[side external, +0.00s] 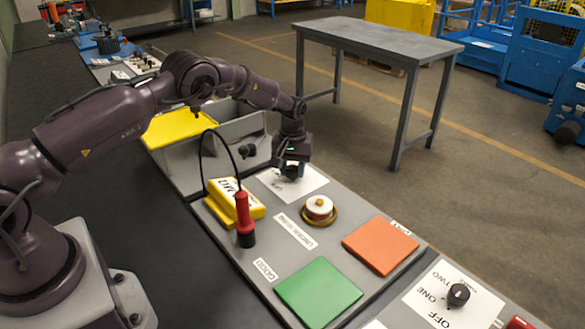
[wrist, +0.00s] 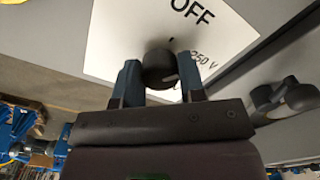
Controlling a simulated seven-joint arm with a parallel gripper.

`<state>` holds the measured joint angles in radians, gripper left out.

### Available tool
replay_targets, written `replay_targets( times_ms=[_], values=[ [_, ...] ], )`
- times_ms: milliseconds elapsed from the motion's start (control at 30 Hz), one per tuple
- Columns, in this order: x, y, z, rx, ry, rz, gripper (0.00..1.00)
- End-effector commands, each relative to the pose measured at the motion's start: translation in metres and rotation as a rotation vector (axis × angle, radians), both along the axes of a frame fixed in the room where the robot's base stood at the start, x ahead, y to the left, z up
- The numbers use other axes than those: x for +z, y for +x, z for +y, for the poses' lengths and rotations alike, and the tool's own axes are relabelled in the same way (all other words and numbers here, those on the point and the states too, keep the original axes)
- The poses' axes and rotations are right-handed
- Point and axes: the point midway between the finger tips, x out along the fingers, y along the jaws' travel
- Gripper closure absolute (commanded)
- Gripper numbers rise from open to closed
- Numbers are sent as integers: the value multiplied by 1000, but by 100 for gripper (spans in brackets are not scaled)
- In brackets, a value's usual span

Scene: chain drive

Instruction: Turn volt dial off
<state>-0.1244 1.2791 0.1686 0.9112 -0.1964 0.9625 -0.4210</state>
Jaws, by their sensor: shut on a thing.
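The volt dial is a small black round knob (wrist: 158,66) on a white card (wrist: 112,45) marked "OFF" and "250 V" in the wrist view. A pale mark on the knob sits at its lower right, on the side away from "OFF". My gripper (wrist: 160,72) has one finger on each side of the knob and is shut on it. In the side external view my gripper (side external: 292,164) points down onto the dial (side external: 291,172) over the white card (side external: 311,182). The gripper partly hides the dial there.
On the panel are a yellow meter (side external: 222,188) with a red-handled probe (side external: 244,212), a coil (side external: 320,207), an orange square (side external: 380,246) and a green square (side external: 318,292). Another black dial (side external: 458,294) is at lower right. A grey bin (side external: 225,150) stands behind.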

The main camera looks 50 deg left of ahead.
Motion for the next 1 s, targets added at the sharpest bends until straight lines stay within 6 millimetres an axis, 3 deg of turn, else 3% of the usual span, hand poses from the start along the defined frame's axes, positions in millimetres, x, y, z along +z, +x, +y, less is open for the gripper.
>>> replay_targets(
  times_ms=[500,1000],
  values=[
    [-1,-2,0,440,-1,10,87],
    [-1,-2,-1,613,-2,10,87]
  ],
)
